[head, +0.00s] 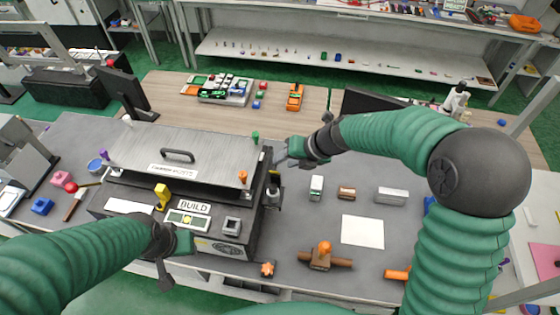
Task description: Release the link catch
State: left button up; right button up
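A dark grey machine (250,241) with a silver lid (211,152) stands on the bench at left centre. A small black upright part (272,190), possibly the link catch, is at the machine's right side. My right gripper (281,156) is just above and beside that part, near the lid's right edge. Its fingers are too small to show a gap or contact. My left gripper (172,262) is low at the machine's front left edge. Its fingers are partly hidden by its wrist.
A yellow part (162,196), a BUILD label (195,207) and a grey square block (232,226) are on the machine's front.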

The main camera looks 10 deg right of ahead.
aim_at(275, 168)
jog(key=x, duration=0.3)
jog(key=a+x, duration=0.1)
jog(key=shift+r, duration=0.1)
jog(key=c, duration=0.4)
jog(key=shift+d, duration=0.15)
jog(key=c, duration=0.3)
jog(key=shift+w+d, duration=0.1)
jog(key=shift+d, duration=0.1)
grip_shut()
